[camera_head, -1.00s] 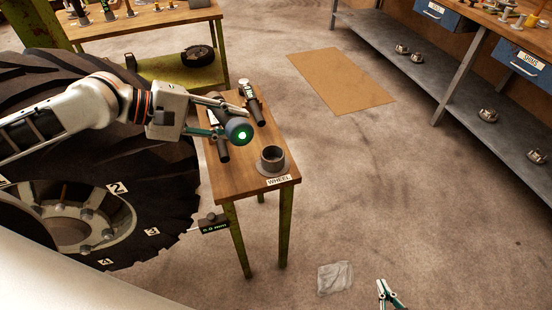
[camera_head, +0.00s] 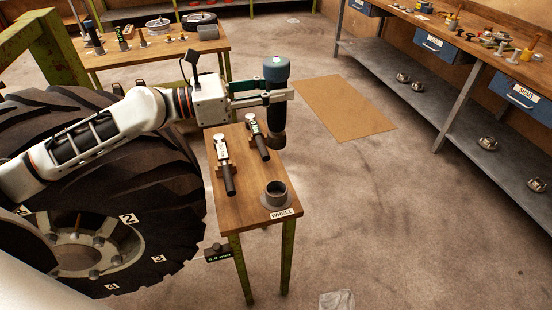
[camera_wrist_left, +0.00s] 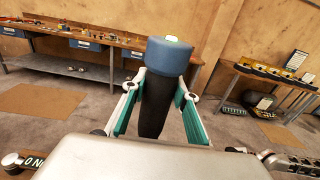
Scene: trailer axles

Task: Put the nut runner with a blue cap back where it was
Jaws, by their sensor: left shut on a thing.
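The nut runner has a blue-grey cap (camera_head: 276,69) and a dark body (camera_head: 276,118). My left gripper (camera_head: 274,98) is shut on it. It stands about upright, cap up, by the right edge of the small wooden table (camera_head: 238,196), in line with the back half. In the left wrist view, the nut runner (camera_wrist_left: 156,105) sits between the two green-lined fingers (camera_wrist_left: 158,100), cap at the far end. A grey round cup-like holder (camera_head: 275,192) stands empty near the table's front edge, behind the WHEEL label (camera_head: 282,213). My right gripper is out of view.
Two dark hand tools (camera_head: 225,165) (camera_head: 258,140) lie in supports on the same table. A large tyre (camera_head: 150,190) stands close to its left. A workbench (camera_head: 470,50) runs along the right; open floor lies between.

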